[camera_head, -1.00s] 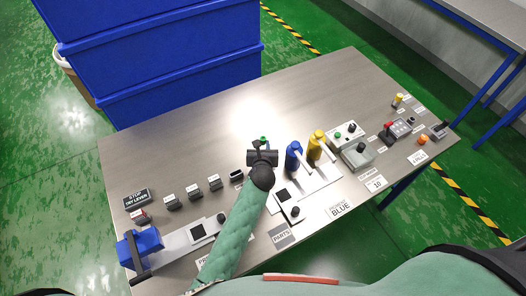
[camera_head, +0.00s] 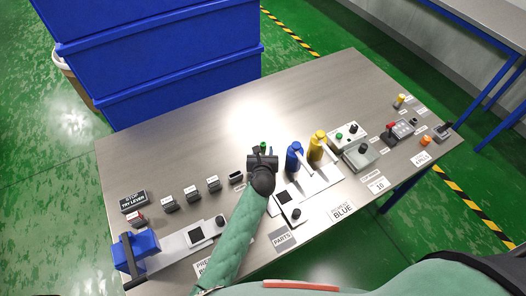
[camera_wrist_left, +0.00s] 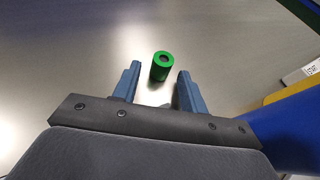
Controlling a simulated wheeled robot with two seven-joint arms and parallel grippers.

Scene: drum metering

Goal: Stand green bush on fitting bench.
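The green bush (camera_wrist_left: 160,66) is a small green cylinder with a dark hole in its top. In the left wrist view it stands upright on the bare metal bench, just past and between the fingertips. In the head view only a bit of the green bush (camera_head: 263,145) shows beyond my left gripper (camera_head: 262,160). My left gripper (camera_wrist_left: 157,85) is open, with blue-grey fingers apart and nothing between them. The metal bench (camera_head: 325,85) carries everything; I cannot tell which part is called the fitting bench. My right gripper is not in view.
A blue bottle (camera_head: 294,158) and a yellow bottle (camera_head: 317,146) stand right of my left gripper. Small dark blocks (camera_head: 191,193) line the left, near a blue press-like device (camera_head: 137,250). Blue crates (camera_head: 180,70) stand behind. The bench's back middle is clear.

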